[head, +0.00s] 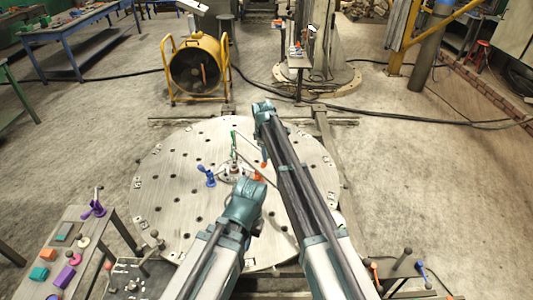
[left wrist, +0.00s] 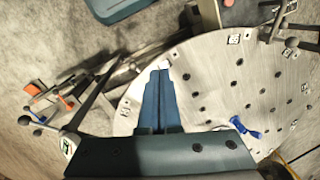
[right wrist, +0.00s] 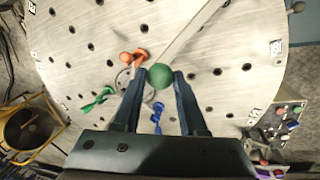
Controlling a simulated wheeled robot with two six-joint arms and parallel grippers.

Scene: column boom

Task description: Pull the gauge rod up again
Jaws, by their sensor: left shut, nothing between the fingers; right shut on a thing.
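The green ball-shaped knob of the gauge rod (right wrist: 160,77) is between the tips of my right gripper (right wrist: 160,74), which is shut on it. The rod below the knob is hidden in the right wrist view. Beneath, on the round perforated plate (head: 180,160), there are a green clamp (right wrist: 97,101), an orange clamp (right wrist: 133,56) and a blue clamp (right wrist: 157,117) around the plate's middle. How far the rod stands out of the plate cannot be told. My left gripper (left wrist: 161,70) is shut and empty, above the plate's edge.
In the head view, a side table (head: 62,215) with coloured blocks stands at the left front. A yellow-framed fan (head: 195,68) and a grey column base (head: 345,75) stand behind the plate. My two arms reach close together over the plate. Cables cross the floor.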

